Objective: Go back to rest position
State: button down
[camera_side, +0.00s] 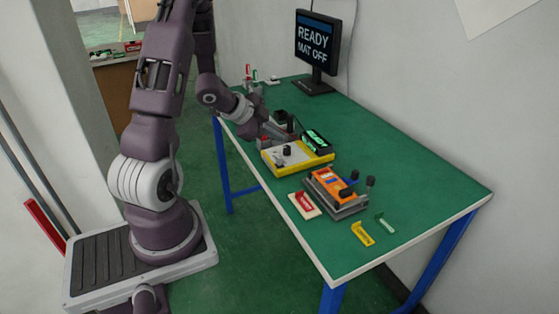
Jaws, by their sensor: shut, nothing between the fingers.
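My gripper (272,138) is at the left edge of the green table (410,165), low over the back of a yellow and white box (302,157). It is shut and empty. The fingertips are small and partly lost against the things around them, so I cannot tell whether they touch the box. Nearer the front stands an orange and grey lever fixture (335,188) with several black knobs.
A red and white card (304,205) lies left of the orange fixture. A yellow piece (362,233) and a green and white piece (386,224) lie to its front right. A monitor (316,45) reading "READY MAT OFF" stands at the back. The table's right side is clear.

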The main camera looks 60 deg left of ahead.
dwell(0.4)
notch_tip(320, 180, up, 8)
jog(key=w+d+n+y, duration=0.2)
jog(key=y, duration=0.1)
jog(key=s+d+r+n+g, duration=0.2)
jog(key=s+d+r+n, duration=0.25)
jog(key=d+r, duration=0.4)
jog(key=s+d+n+g+h, duration=0.1)
jog(key=s+d+h, duration=0.3)
jog(key=s+d, duration=1.1)
jog(key=shift+s+d+r+g, duration=0.15)
jog(key=shift+s+d+g, duration=0.2)
jog(key=shift+d, duration=0.3)
